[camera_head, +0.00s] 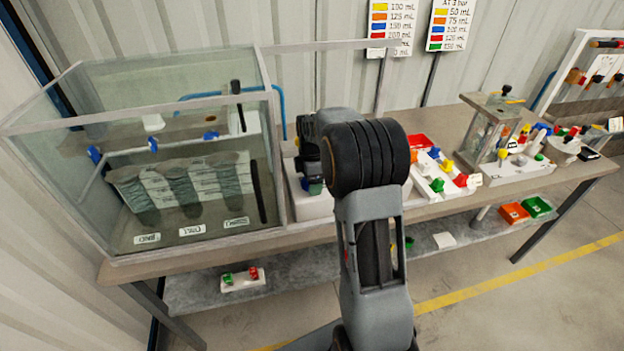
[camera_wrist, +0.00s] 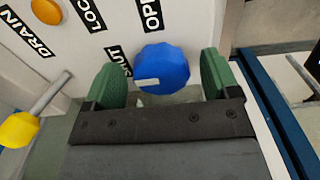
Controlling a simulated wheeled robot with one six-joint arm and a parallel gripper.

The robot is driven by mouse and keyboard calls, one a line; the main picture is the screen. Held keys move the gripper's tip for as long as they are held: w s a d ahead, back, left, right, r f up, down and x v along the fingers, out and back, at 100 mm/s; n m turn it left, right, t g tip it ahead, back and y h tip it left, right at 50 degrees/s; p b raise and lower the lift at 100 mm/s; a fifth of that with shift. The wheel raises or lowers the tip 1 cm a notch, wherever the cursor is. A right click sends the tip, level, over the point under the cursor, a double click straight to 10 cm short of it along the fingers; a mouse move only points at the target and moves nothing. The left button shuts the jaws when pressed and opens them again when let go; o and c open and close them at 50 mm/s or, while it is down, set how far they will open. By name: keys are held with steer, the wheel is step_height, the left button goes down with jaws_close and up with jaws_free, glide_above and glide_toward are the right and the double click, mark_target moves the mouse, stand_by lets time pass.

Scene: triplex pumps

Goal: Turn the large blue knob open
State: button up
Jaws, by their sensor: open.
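The large blue knob (camera_wrist: 163,68) is in the middle of the wrist view, on a white panel (camera_wrist: 110,35). A pale mark on its face lies at the left, toward the SHUT label (camera_wrist: 118,62); the OPEN label (camera_wrist: 150,14), partly cut off, is above it. My gripper (camera_wrist: 160,67) is open, with one green finger on each side of the knob. A narrow gap seems to show on both sides; contact cannot be told for sure. In the head view my arm hides the knob and most of the gripper.
A yellow knob (camera_wrist: 18,129) on a grey stem and an orange button (camera_wrist: 46,11) are left of the blue knob. In the head view a glass tank (camera_head: 170,150) stands left of my arm on the bench (camera_head: 452,128). Devices with coloured knobs (camera_head: 440,178) stand to the right.

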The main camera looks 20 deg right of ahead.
steer(key=shift+f, duration=0.1)
steer(key=shift+c, duration=0.2)
steer(key=c, duration=0.9)
steer(key=m, duration=0.5)
steer(key=shift+s, duration=0.1)
steer(key=m, duration=0.4)
steer(key=shift+a+m, duration=0.1)
steer(key=shift+m, duration=0.2)
steer(key=m, duration=0.4)
steer(key=shift+s+a, duration=0.1)
steer(key=shift+a+m, duration=0.1)
steer(key=shift+m, duration=2.3)
